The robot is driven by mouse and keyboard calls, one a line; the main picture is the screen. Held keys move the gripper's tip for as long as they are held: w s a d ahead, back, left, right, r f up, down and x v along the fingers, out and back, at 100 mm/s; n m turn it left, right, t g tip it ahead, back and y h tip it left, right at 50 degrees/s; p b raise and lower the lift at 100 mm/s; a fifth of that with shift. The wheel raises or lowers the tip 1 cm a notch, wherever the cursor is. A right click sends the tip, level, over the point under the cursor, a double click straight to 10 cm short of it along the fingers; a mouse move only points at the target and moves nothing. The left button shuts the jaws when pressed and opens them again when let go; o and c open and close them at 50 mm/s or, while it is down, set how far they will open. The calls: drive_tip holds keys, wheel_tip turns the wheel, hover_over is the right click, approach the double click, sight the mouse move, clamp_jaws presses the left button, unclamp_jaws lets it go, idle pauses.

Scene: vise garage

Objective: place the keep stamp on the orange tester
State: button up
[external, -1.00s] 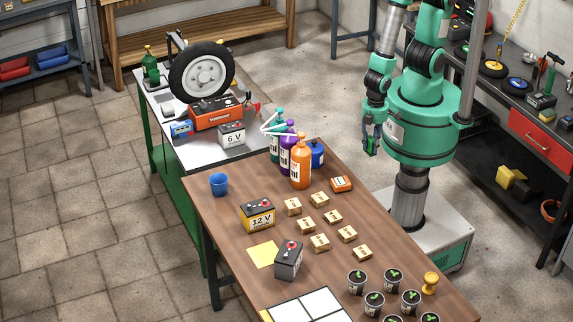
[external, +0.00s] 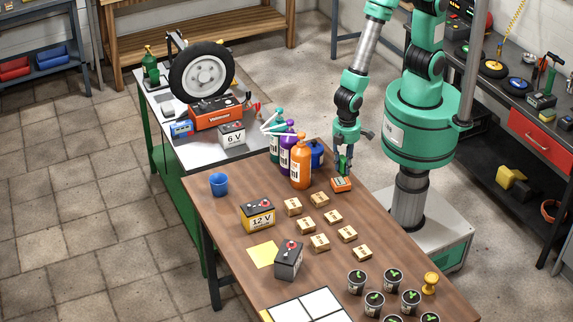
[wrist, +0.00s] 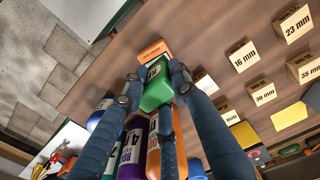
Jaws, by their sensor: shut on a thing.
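The keep stamp, a green block with a pale label (wrist: 157,90), is between the fingers of my gripper (wrist: 152,84) in the wrist view; the label is too small to read surely. In the external view my gripper (external: 344,160) points down, shut on the green stamp, just above the orange tester (external: 341,185). The tester lies flat on the wooden table, right of the bottles. In the wrist view the tester (wrist: 153,49) shows just beyond the stamp, which hides part of it. I cannot tell whether they touch.
Orange (external: 300,165), purple and teal pump bottles and a blue container (external: 317,154) stand close left of the tester. Several small wooden blocks (external: 320,199) lie in front of it. A yellow knobbed object (external: 430,283) and potted seedlings stand at the near right.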

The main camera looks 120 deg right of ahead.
sight(343, 172)
drive_tip(key=shift+w, duration=0.2)
drive_tip(key=shift+f+b, duration=0.3)
drive_tip(key=shift+f, duration=1.45)
drive_tip(key=shift+f, duration=0.15)
drive_tip(key=o, duration=1.1)
wheel_tip(343, 172, up, 12)
drive_tip(key=shift+r+p, duration=0.15)
drive_tip(key=shift+p, duration=0.75)
